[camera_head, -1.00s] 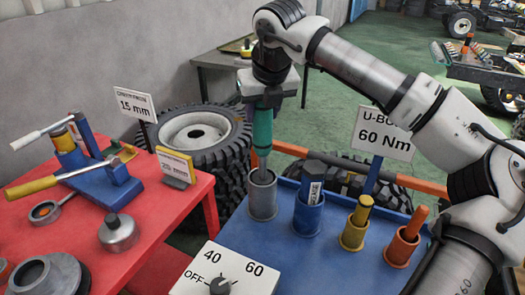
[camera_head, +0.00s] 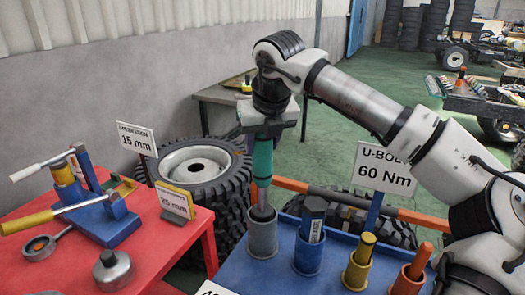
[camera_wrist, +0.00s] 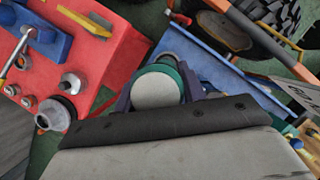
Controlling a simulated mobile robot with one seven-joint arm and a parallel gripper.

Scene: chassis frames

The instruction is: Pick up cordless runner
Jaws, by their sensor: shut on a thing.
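The cordless runner, a teal-bodied tool (camera_head: 263,158) with a grey lower shaft and dark end, hangs upright under my gripper (camera_head: 268,128). My gripper is shut on its upper part. The tool's dark lower end is at the mouth of the grey cup (camera_head: 262,238) on the blue cart; I cannot tell whether it is still inside the rim. In the wrist view the tool's pale round top with a teal edge (camera_wrist: 157,88) shows between the jaws of my gripper (camera_wrist: 160,98).
Blue (camera_head: 308,252), yellow (camera_head: 356,272) and orange (camera_head: 407,281) cups with tools stand right of the grey cup on the blue cart (camera_head: 235,272). A "60 Nm" sign (camera_head: 386,172) rises behind. A red table (camera_head: 150,250) with a vise-like tool is at left, a tyre (camera_head: 238,190) behind.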

